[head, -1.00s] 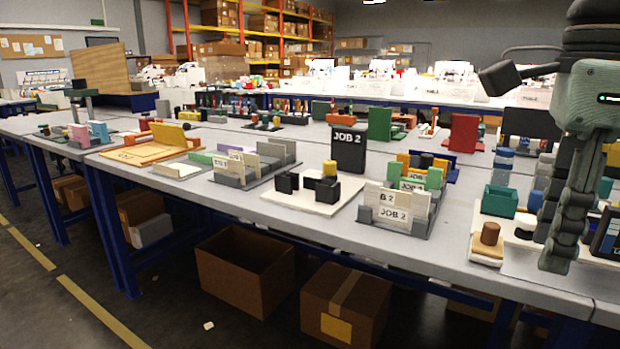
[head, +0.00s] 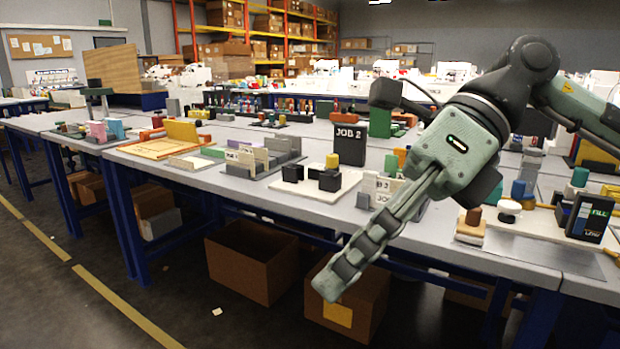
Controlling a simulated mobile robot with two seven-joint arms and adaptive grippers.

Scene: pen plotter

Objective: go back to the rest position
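My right gripper (head: 338,280) hangs in front of the table's front edge, pointing down and to the left, with the green wrist housing above it. Its fingers overlap in this view, so I cannot tell whether they are open or shut. No held object is visible at its tips. It covers part of the card holder with the JOB 2 cards (head: 382,188). My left gripper is not in view.
Open cardboard boxes (head: 250,268) stand on the floor below.

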